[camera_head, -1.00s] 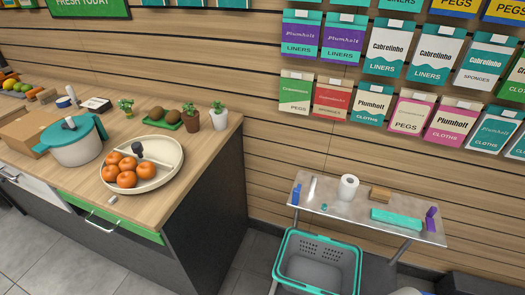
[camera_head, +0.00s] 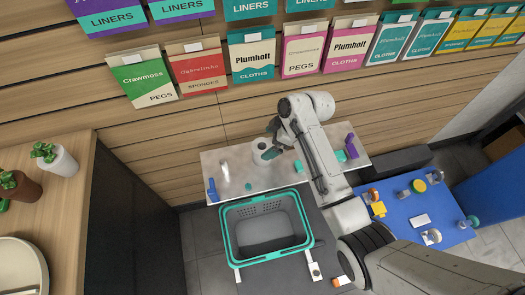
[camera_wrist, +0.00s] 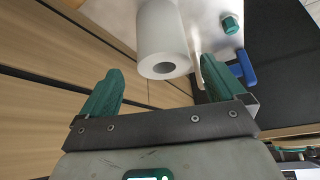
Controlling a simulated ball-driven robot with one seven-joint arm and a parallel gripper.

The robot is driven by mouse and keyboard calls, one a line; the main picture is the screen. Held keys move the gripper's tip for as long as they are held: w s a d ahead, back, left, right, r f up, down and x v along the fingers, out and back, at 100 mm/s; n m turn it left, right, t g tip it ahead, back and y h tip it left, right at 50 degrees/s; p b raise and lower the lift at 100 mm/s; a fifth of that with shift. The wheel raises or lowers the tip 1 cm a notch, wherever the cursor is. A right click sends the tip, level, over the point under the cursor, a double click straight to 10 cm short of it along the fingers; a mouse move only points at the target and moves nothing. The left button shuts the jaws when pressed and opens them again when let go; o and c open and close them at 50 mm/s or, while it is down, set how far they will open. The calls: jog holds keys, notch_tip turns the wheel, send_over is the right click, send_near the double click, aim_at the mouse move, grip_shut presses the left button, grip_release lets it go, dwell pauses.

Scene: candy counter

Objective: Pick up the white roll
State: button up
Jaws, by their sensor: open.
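The white roll (camera_head: 259,144) stands on the small metal side table (camera_head: 213,160) against the slatted wall. It is partly hidden by my gripper (camera_head: 270,152) in the head view. In the wrist view the white roll (camera_wrist: 162,35) shows its round end with a dark core hole toward me. My gripper (camera_wrist: 162,72) is open there, with one green fingertip to each side. The roll appears in line with the gap, just beyond the fingertips. Nothing is held. I cannot tell the exact distance between fingertips and roll.
A blue item (camera_head: 212,190), a white bottle-like item (camera_head: 225,171) and a small teal item (camera_head: 248,186) share the table. A purple item (camera_head: 351,146) stands at its right end. A teal-rimmed basket (camera_head: 227,247) is in front. A blue table (camera_head: 410,238) with several objects is at right.

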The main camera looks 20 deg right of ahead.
aim_at(259, 152)
jog(key=shift+x, duration=1.15)
jog(key=shift+s+x, duration=0.15)
jog(key=shift+x, duration=1.25)
jog(key=shift+s+x, duration=0.1)
jog(key=shift+x, duration=1.3)
jog(key=shift+c, duration=0.3)
jog(key=c, duration=1)
